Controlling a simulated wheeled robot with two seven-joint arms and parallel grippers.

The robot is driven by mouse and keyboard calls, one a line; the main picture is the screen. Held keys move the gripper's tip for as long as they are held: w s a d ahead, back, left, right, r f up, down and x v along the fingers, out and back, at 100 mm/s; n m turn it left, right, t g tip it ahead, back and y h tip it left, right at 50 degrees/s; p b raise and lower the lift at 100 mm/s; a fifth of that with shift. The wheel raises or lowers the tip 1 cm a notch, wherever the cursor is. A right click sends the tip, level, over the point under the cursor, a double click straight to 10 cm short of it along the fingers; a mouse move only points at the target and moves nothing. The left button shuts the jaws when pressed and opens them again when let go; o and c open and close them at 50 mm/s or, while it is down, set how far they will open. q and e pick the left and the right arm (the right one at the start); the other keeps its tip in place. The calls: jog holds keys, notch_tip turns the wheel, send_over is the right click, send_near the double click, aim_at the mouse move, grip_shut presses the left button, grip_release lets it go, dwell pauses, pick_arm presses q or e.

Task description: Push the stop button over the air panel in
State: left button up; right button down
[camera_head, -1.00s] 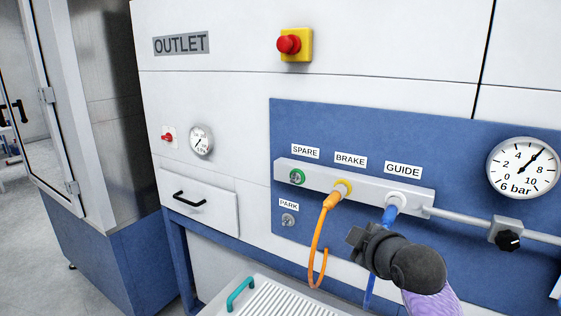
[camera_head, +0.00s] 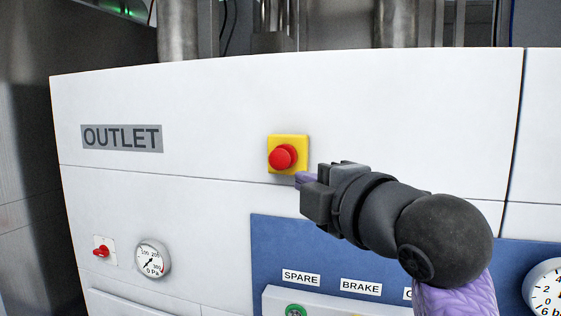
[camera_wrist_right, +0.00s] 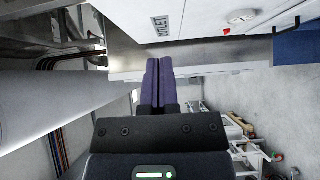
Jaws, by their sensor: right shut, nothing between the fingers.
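The stop button (camera_head: 283,157) is a red mushroom head on a yellow square plate, on the white wall above the blue air panel (camera_head: 268,252). My right gripper (camera_head: 301,180) is just right of and below the button in the head view, its purple fingers close to the plate's lower right corner. I cannot tell whether the fingertips touch anything. In the right wrist view the two purple fingers (camera_wrist_right: 158,82) lie together, shut with nothing between them. The button is not visible in the wrist view. My left gripper is not in view.
An OUTLET label (camera_head: 122,137) and a small dial gauge (camera_head: 153,259) with a red switch (camera_head: 102,247) are on the white wall to the left. SPARE and BRAKE labels and a green-ringed port (camera_head: 296,311) show below. The wall around the button is flat and clear.

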jog(key=p, duration=0.3)
send_near(273, 160)
jog(key=w+a, duration=0.2)
jog(key=a, duration=0.2)
jog(key=w+p, duration=0.2)
jog(key=w, duration=0.1)
jog(key=shift+d+r, duration=0.1)
jog(key=shift+d, duration=0.25)
jog(key=shift+w+d, duration=0.1)
jog(key=shift+w, duration=0.2)
jog(key=shift+w, duration=0.15)
